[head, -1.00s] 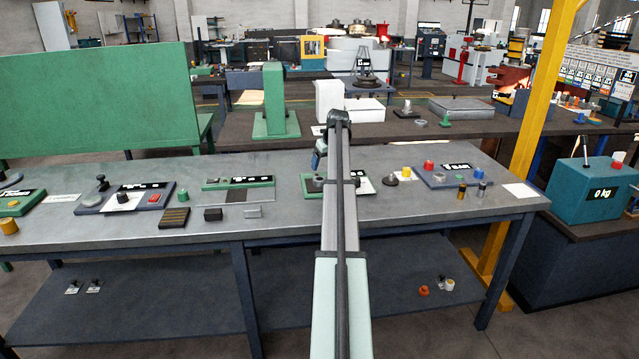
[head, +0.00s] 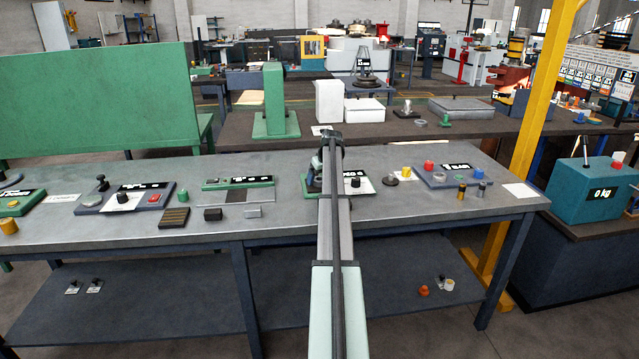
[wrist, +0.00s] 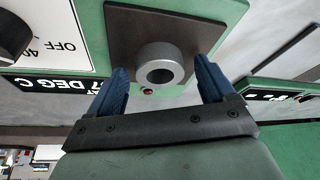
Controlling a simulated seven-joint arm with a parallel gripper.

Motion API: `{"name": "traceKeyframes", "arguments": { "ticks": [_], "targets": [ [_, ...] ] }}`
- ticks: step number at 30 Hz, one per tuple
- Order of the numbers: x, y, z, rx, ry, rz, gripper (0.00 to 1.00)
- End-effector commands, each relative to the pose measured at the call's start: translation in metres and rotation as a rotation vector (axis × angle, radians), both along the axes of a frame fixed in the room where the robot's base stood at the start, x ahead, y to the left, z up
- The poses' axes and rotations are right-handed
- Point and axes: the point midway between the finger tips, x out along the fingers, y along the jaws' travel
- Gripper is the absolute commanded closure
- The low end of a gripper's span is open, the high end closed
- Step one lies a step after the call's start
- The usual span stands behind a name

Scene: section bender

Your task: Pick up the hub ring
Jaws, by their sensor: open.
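The hub ring (wrist: 172,52) is a short grey metal ring with a round hole. It sits on a dark square plate (wrist: 122,28) on the green heater unit in the wrist view. My gripper (wrist: 160,70) is open, its two blue fingers on either side of the ring with a gap to each. I cannot tell how far the fingertips are above the plate. In the head view my gripper (head: 314,182) is at the left part of the green heater (head: 308,194), and my arm and gripper hide the ring.
A black knob (head: 358,182) on a white OFF-marked panel is right of my arm on the heater. A dark round part (head: 391,181) lies farther right. The green-and-grey gauge (head: 238,183) is to the left, with bare bench between.

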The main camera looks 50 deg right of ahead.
Motion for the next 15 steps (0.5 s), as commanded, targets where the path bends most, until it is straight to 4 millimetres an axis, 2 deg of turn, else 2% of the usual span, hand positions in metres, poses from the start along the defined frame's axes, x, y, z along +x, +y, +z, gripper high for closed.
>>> {"name": "traceKeyframes", "arguments": {
  "ticks": [2,15],
  "targets": [
    [-0.0001,0.0,0.0003,0.0,0.0,0.0,0.18],
    [-0.0002,0.0001,0.0006,0.0,0.0,0.0,0.6]
  ]
}}
